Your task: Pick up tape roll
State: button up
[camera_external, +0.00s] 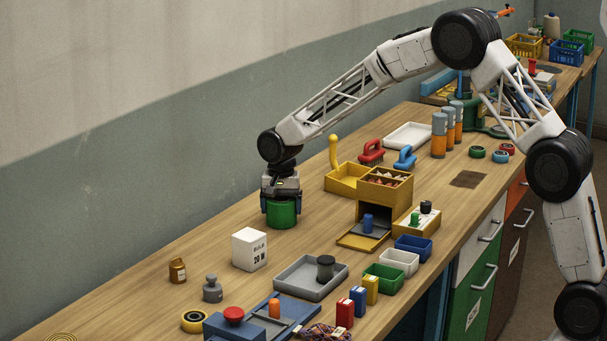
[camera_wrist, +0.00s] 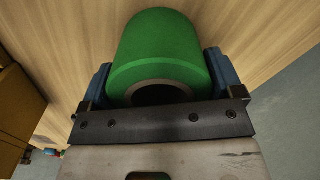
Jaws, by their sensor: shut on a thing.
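A large green tape roll (camera_external: 281,214) is upright, left of the yellow box unit, on or just above the wooden bench; I cannot tell which. My gripper (camera_external: 281,204) points down over it, with its blue fingers on two opposite sides. In the wrist view the green roll (camera_wrist: 160,52) sits between the blue fingers (camera_wrist: 160,78). A brown-grey core ring with a dark hole shows at its near end, partly hidden by the black gripper bar. My gripper is shut on the roll.
A white cube (camera_external: 249,249) stands in front of the roll. A yellow tray (camera_external: 347,183) and a brown-yellow box (camera_external: 385,188) stand to the right. A grey tray (camera_external: 310,277) lies nearer. Smaller rolls, one yellow (camera_external: 194,321), lie elsewhere. Bare bench lies around the roll.

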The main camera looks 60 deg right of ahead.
aim_at(282, 198)
jog(key=shift+r, duration=0.1)
jog(key=shift+r, duration=0.85)
jog(key=shift+s+r, duration=0.2)
jog(key=shift+r, duration=0.65)
jog(key=s+a+r, duration=0.1)
jog(key=s, duration=1.4)
jog(key=shift+s+a+r, duration=0.15)
jog(key=shift+s+a, duration=0.1)
